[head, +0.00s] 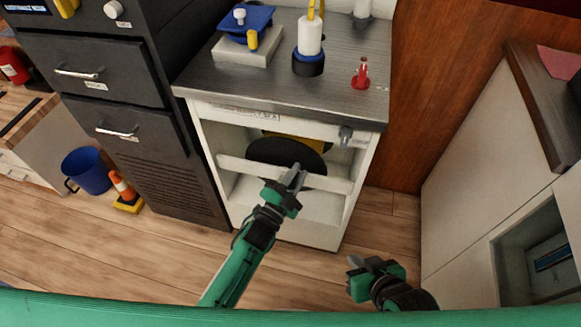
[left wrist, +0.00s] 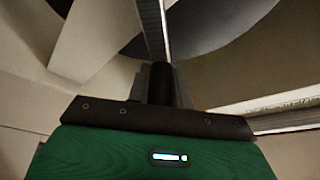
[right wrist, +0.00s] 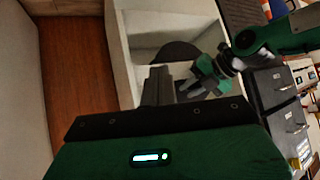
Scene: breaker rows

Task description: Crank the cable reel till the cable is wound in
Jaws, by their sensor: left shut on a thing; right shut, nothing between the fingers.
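The cable reel shows as a black disc (head: 270,152) with a yellow part (head: 310,144) behind it, inside the white open-fronted cabinet. It also shows in the right wrist view (right wrist: 182,50). My left gripper (head: 298,176) is in front of the disc's lower right, at the white crossbar. In the left wrist view its fingers are shut on a dark upright grip (left wrist: 160,82), which looks like the crank handle. The rest of the crank is mostly hidden. My right gripper (head: 353,265) is shut and empty, low in front of the cabinet. I cannot make out the cable.
A white crossbar (head: 235,165) spans the cabinet opening. The grey countertop (head: 270,90) above holds a blue device, a white bottle and a small red object. Dark drawers (head: 100,75) stand left. A blue bucket (head: 88,170) and orange cone (head: 122,187) are on the floor.

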